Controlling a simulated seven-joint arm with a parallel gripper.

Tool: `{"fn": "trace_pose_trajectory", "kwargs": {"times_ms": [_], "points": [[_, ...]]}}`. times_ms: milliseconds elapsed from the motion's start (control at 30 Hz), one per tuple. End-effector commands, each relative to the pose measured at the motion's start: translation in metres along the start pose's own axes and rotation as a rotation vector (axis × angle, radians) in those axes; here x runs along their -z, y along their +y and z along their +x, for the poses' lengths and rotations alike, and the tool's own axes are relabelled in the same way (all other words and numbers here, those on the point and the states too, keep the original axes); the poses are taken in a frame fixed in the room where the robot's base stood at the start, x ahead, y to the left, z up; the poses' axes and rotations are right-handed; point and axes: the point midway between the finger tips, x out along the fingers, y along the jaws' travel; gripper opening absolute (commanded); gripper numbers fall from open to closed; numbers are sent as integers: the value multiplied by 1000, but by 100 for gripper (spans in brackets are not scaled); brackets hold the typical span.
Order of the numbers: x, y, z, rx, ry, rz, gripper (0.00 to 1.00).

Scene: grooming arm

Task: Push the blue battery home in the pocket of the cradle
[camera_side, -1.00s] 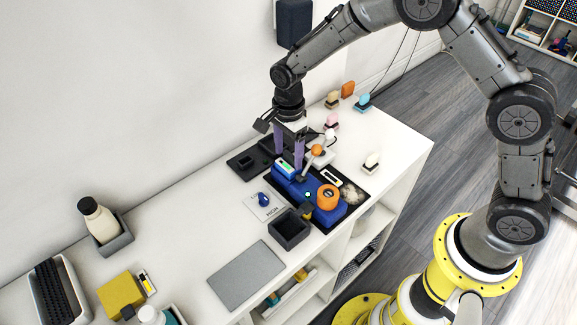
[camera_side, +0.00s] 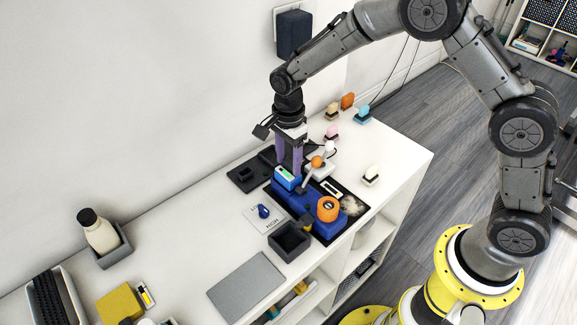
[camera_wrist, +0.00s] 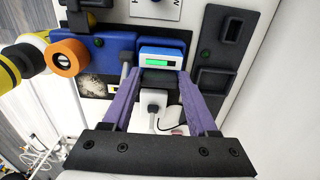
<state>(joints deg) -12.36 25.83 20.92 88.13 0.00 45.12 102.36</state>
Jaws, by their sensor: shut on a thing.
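The blue battery (camera_side: 287,178) has a pale top with a green display. It sits at the back left end of the long blue cradle (camera_side: 313,207), and also shows in the wrist view (camera_wrist: 160,52). My gripper (camera_side: 288,171) points down with its purple fingers shut on the battery's dark end. In the wrist view the fingertips (camera_wrist: 158,76) lie on either side of that dark part. The cradle body (camera_wrist: 112,48) is beside the battery there. The pocket is hidden under the battery, and I cannot tell how deep the battery sits.
An open dark bin (camera_side: 290,242) stands in front, and a dark tray (camera_side: 246,174) lies left. A white plugged device (camera_wrist: 153,105) is close to the fingers. A grey mat (camera_side: 245,286) lies flat at the front.

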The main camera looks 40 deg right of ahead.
Motion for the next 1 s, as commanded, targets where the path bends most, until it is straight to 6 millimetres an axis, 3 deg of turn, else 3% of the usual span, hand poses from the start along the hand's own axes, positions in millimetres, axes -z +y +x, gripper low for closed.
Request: {"fn": "trace_pose_trajectory", "kwargs": {"times_ms": [300,467,600,767,1000], "points": [[0,-1,-62,6,-1,0,0],[0,0,-81,-1,0,-11,0],[-1,-18,-100,15,-3,-41,0],[7,-55,-100,25,-4,-50,0],[27,-101,-82,25,-3,-33,0]]}}
